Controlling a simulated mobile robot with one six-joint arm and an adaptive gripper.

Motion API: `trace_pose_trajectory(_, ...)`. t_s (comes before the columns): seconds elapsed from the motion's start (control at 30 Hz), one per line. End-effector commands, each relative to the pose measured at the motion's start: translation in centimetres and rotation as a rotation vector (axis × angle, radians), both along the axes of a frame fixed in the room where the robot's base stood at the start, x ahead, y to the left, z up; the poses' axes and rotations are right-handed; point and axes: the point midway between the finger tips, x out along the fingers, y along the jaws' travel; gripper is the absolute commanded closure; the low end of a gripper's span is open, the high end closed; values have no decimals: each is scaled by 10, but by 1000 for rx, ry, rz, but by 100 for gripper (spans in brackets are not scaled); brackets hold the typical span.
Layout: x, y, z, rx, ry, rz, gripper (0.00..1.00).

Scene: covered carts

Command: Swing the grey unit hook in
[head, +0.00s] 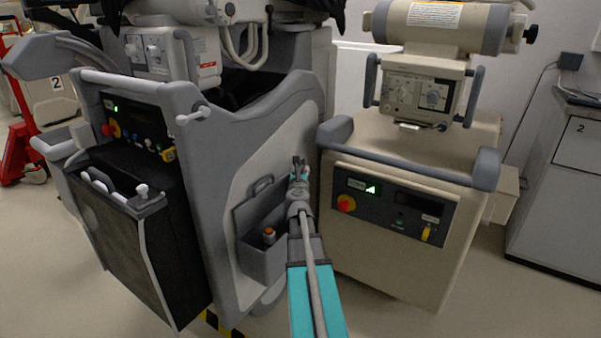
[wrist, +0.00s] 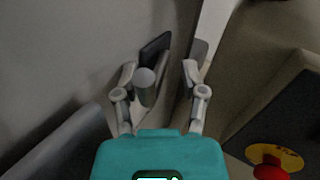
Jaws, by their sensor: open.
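The grey unit (head: 215,150) stands at the left in the head view, with its pale side panel facing the gap to the beige unit. My gripper (head: 299,168) is at the right edge of that panel, and it also shows in the wrist view (wrist: 162,80). Its two fingers are apart. A grey round-ended peg with a dark flat piece behind it, seemingly the hook (wrist: 146,86), shows between the fingers, nearer the left one. I cannot tell whether it touches a finger. In the head view my gripper hides this spot.
The beige unit (head: 400,250) stands close on the right, with a grey bumper rail (head: 420,168) and a red stop button (head: 346,203). The button also shows in the wrist view (wrist: 268,172). A side pocket (head: 262,262) on the grey unit holds an orange-topped item.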

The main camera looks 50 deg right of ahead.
Motion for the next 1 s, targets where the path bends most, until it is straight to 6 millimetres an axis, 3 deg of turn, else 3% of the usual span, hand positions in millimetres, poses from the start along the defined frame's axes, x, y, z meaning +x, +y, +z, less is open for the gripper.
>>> trace_pose_trajectory(0.37, -12, 13, 0, 0, 0, -1, 45)
trace_pose_trajectory(1.0, -73, 80, 0, 0, 0, 0, 45)
